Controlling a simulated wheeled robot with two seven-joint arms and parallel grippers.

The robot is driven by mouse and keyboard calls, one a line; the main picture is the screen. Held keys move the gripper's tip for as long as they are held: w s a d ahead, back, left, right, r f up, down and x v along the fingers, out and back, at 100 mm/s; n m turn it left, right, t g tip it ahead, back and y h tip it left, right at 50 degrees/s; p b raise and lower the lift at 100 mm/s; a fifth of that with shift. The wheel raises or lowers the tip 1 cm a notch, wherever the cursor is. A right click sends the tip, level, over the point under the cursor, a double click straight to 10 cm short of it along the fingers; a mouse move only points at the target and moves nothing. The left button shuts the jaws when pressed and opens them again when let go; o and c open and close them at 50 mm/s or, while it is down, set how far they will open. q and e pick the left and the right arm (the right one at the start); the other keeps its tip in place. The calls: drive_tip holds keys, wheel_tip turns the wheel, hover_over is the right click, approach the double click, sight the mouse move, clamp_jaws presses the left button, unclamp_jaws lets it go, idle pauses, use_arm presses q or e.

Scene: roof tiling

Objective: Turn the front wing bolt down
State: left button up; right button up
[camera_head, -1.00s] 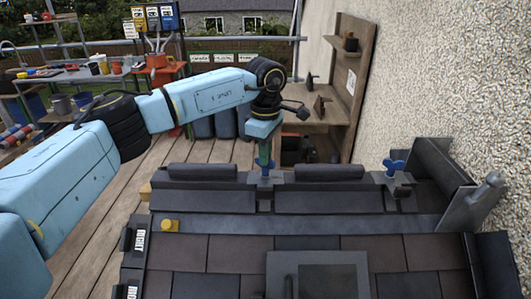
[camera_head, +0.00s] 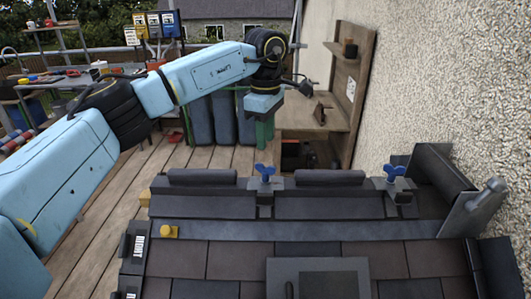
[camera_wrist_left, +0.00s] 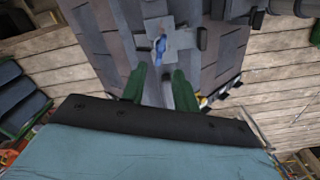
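Two blue wing bolts stand on dark brackets along the roof ridge: one near the middle (camera_head: 264,172) and one at the right (camera_head: 394,172). I cannot tell from the head view alone which is the front one. My left gripper (camera_head: 265,145) hangs above and behind the middle bolt, with a visible gap and nothing held. In the left wrist view its green fingers (camera_wrist_left: 160,78) are spread apart, and a blue wing bolt (camera_wrist_left: 161,45) shows beyond the tips on its grey bracket. My right gripper is not in view.
The dark tiled roof (camera_head: 225,258) fills the front, with a yellow knob (camera_head: 168,231) at its left and a roof window (camera_head: 318,280) at the bottom. A rough wall (camera_head: 450,90) stands at the right, and a wooden shelf (camera_head: 345,85) behind. Plank floor (camera_head: 100,220) is clear at left.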

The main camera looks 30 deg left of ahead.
use_arm(q)
wheel_tip(320, 180, up, 7)
drive_tip(key=shift+f, duration=0.1)
idle(0.6)
